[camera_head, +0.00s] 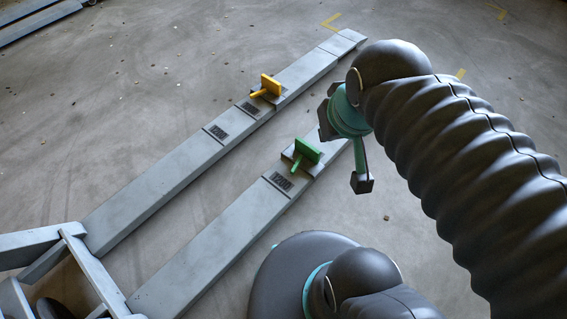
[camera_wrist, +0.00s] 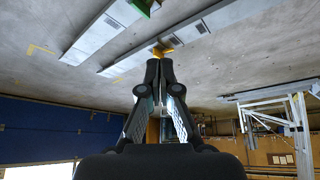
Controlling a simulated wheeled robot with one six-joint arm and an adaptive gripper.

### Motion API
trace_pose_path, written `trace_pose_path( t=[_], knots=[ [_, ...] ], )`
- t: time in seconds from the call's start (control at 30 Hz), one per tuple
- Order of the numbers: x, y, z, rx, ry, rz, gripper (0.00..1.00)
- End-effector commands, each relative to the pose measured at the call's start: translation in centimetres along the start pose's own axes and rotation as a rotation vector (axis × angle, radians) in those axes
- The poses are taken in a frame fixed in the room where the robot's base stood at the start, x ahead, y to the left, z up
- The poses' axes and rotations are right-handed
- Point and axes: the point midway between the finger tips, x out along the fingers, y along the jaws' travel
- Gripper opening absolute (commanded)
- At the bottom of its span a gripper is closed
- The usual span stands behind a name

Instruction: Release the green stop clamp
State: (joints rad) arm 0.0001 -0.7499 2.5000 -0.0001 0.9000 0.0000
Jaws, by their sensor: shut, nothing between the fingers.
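The green stop clamp (camera_head: 307,151) sits on the nearer grey beam (camera_head: 215,240), with an upright green plate and a short green handle pointing toward the lower left. Only a bit of the green clamp shows at the top edge of the wrist view (camera_wrist: 146,4). My gripper (camera_wrist: 159,66) is shut and empty, its fingertips together in the wrist view. In the head view my wrist is to the right of the green clamp and apart from it; the fingers are mostly hidden there.
A yellow clamp (camera_head: 270,85) sits on the farther parallel beam (camera_head: 160,185); it also shows beyond my fingertips in the wrist view (camera_wrist: 160,51). Grey frame bars (camera_head: 95,270) join the beams at lower left. The concrete floor right of the beams looks mostly clear.

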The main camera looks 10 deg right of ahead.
Motion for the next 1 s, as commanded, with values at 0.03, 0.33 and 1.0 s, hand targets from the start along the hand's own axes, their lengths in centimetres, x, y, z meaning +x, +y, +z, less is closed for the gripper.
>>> trace_pose_path(
  t=[0.03,0.33,1.0],
  knots=[
    [0.0,0.0,0.0,0.0,0.0,0.0,0.0],
    [2.4,-0.1,-3.1,-0.078,-0.068,0.006,0.0],
    [21.0,-1.4,-13.8,-0.452,-0.357,-0.004,0.0]
  ],
)
